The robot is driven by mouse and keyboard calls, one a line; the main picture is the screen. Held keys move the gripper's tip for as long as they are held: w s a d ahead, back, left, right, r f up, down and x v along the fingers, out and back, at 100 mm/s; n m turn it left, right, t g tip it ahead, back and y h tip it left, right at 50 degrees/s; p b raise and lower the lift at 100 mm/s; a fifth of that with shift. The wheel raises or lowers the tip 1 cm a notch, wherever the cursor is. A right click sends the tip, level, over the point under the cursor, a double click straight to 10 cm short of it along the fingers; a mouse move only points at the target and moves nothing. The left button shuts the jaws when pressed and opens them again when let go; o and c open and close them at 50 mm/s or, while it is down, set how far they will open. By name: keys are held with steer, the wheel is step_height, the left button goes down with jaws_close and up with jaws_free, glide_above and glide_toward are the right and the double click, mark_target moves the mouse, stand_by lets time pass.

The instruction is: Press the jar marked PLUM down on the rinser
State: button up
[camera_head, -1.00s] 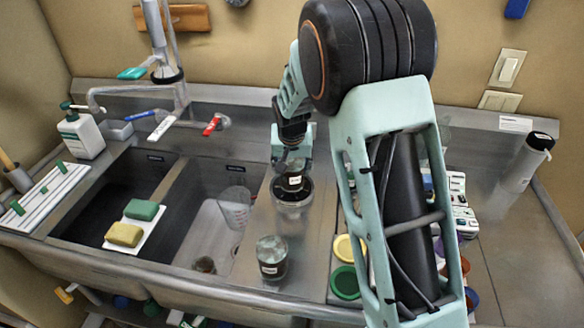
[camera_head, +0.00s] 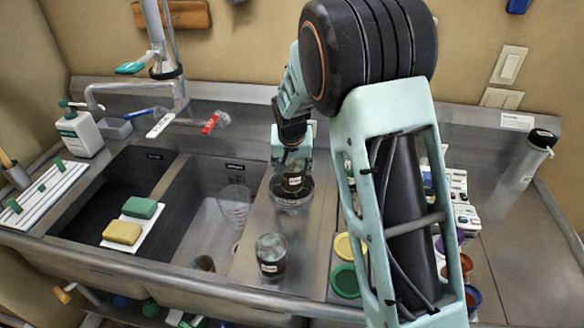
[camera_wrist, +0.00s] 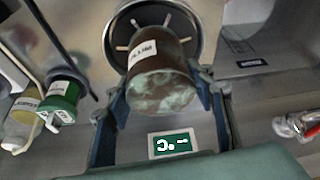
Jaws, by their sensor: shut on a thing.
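My gripper (camera_head: 292,160) is shut on a dark, mottled jar (camera_head: 295,183) with a white label. In the wrist view the jar (camera_wrist: 163,88) sits between the two fingers, its label (camera_wrist: 143,52) too blurred to read surely. The rinser (camera_head: 291,202) is a round, dark-topped fitting in the steel counter, right of the basins. The jar is over it; the wrist view shows the rinser's rim and spokes (camera_wrist: 124,47) beyond the jar. The jar's far end is hidden, so I cannot tell if it touches the spokes.
A second dark labelled jar (camera_head: 271,258) stands on the counter in front of the rinser. The right basin holds a clear measuring jug (camera_head: 234,200). Sponges (camera_head: 122,232) lie left. Yellow (camera_head: 343,246) and green (camera_head: 344,281) lids lie right, beside my arm.

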steer(key=shift+f+b, duration=0.4)
steer(key=shift+f, duration=0.1)
stand_by(1.5)
steer(key=shift+r, duration=0.1)
steer(key=shift+r+p, duration=2.2)
steer(key=shift+r, duration=1.8)
steer(key=shift+f, duration=0.1)
